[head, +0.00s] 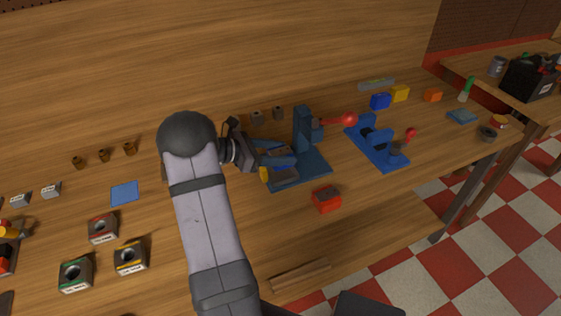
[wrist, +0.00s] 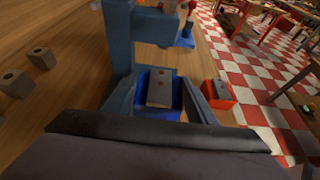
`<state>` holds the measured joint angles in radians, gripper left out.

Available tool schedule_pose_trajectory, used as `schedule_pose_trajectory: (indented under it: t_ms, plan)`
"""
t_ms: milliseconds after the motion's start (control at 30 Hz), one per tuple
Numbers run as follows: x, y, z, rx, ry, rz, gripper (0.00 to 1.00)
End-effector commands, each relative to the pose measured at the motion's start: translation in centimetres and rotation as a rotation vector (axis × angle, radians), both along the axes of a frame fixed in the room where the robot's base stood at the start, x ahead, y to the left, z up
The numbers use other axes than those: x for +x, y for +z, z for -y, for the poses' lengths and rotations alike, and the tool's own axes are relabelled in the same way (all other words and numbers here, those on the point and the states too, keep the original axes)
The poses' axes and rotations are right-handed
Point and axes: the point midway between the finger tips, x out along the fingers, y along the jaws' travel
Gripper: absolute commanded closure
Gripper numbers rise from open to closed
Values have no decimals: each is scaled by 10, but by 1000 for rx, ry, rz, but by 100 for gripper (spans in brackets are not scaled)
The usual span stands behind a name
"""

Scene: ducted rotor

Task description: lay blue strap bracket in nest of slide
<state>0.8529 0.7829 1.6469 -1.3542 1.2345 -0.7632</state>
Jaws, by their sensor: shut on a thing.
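My gripper (head: 292,158) is over the base of the dark blue press-like fixture (head: 303,128), just in front of its upright. In the wrist view, the fingers of my gripper (wrist: 160,88) are shut on a blue part (wrist: 143,106), which I take for the blue strap bracket. A grey block with small reddish spots (wrist: 159,88) shows within the blue outline. The slide and its nest are largely hidden by the fingers, and I cannot tell whether the bracket touches the nest. The fixture's upright also shows in the wrist view (wrist: 119,42).
A red-ended lever (head: 347,120) sticks out from the upright. A red block (head: 326,199) lies close in front of the base. A blue clamp fixture (head: 377,143) stands to the right. Small brown blocks (head: 257,116) stand behind. Bare wood lies left of the red block.

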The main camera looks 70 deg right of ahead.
Motion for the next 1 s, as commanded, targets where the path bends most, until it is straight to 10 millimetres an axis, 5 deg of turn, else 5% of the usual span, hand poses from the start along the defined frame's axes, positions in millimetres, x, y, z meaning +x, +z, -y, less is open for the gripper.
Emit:
schedule_pose_trajectory:
  t_ms: [433,900,933,1000]
  plan:
    - [0,-38,0,1,0,-1,78]
    - [0,-46,0,-1,0,1,78]
    - [0,-45,0,0,0,1,44]
    - [0,-45,0,0,0,1,30]
